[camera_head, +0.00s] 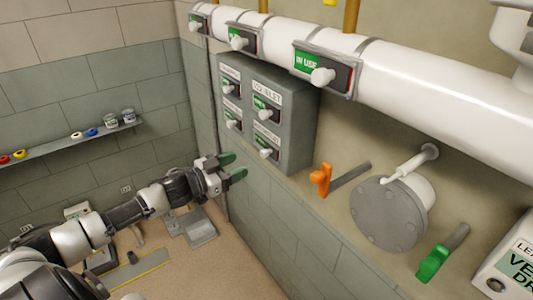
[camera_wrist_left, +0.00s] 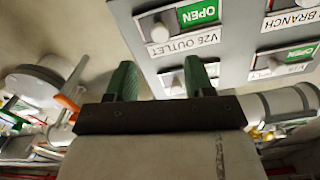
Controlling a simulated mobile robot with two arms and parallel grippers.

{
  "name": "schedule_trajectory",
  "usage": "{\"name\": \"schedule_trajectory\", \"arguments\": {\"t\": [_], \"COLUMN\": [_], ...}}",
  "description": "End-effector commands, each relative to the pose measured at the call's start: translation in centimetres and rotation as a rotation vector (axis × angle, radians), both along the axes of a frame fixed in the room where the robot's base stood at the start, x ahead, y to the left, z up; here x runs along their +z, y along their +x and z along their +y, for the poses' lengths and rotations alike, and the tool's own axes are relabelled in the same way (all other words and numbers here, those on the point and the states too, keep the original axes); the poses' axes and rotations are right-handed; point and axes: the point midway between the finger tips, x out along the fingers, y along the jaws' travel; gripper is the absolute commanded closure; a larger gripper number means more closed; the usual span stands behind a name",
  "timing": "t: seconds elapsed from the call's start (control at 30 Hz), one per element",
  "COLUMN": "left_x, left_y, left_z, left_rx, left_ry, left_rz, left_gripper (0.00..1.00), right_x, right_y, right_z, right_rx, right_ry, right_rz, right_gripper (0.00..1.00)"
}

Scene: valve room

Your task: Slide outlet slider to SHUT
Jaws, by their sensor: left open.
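A grey panel box (camera_head: 294,110) on the wall carries several sliders with white knobs, all showing green where legible. In the left wrist view, a slider labelled V25 OUTLET (camera_wrist_left: 195,42) shows green OPEN, its pale knob (camera_wrist_left: 160,32) beside the green, on the left there. By layout it seems to be the lower right slider (camera_head: 265,153) in the head view. My left gripper (camera_head: 238,167) is open and empty, just in front of and below the panel's left part; its green fingers (camera_wrist_left: 162,77) point at the panel, apart from the knobs. My right gripper is not in view.
A white pipe (camera_head: 430,95) with several similar sliders runs above the panel. To the right are an orange lever (camera_head: 321,179), a round flange (camera_head: 389,217) and a green lever (camera_head: 434,262). A shelf (camera_head: 60,143) with small items is at left.

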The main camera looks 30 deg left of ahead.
Motion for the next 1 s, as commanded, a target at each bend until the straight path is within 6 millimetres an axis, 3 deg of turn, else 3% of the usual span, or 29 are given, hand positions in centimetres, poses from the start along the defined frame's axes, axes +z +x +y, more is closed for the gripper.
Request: {"name": "schedule_trajectory", "arguments": {"t": [0.6,1.0], "left_x": [0.2,0.0], "left_y": [7.8,8.7], "left_z": [-3.2,-3.6], "left_rx": [0.003,0.001], "left_ry": [-0.002,0.002], "left_rz": [-0.001,0.0], "left_gripper": [0.47,0.47], "right_x": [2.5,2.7], "right_y": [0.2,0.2], "right_z": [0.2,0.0], "right_rx": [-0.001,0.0], "right_ry": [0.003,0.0], "right_rz": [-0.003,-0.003], "right_gripper": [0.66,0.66]}}
